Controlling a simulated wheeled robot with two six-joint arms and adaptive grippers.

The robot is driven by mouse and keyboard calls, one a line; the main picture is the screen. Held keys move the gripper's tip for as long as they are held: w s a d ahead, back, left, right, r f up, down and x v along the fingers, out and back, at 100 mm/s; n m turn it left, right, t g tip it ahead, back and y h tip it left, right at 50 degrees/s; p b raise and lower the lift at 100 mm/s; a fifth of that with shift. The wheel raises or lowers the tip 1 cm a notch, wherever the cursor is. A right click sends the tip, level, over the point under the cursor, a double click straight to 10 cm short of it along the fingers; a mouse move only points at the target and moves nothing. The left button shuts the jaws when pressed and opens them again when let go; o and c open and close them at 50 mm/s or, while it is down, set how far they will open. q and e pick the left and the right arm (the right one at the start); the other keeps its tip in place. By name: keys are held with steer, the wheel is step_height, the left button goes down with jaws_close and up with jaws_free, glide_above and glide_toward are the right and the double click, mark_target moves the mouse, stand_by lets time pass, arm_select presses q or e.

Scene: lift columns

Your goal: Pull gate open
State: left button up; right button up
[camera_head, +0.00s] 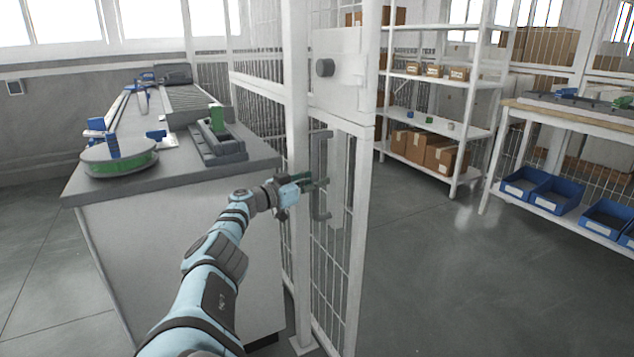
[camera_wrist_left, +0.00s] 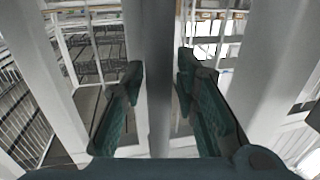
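The white mesh gate (camera_head: 357,235) stands in the middle of the head view, beside a white post (camera_head: 297,120). My left gripper (camera_head: 318,183) is at the handle's middle height. In the left wrist view the handle (camera_wrist_left: 152,60) runs upright between my two green-dark fingers (camera_wrist_left: 160,95). The fingers are spread, and a narrow gap shows on the right side; contact on the left is unclear. My right gripper is out of view.
A grey workbench (camera_head: 180,190) with a green-edged reel (camera_head: 118,160) stands left of the gate. White shelves (camera_head: 440,125) with cardboard boxes are behind it. A table (camera_head: 570,115) with blue bins (camera_head: 555,195) is at the right. The floor (camera_head: 480,290) right of the gate is clear.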

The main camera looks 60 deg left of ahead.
mark_target(315, 143)
arm_select(q)
steer(key=shift+o, duration=0.3)
step_height(315, 143, up, 10)
stand_by(0.8)
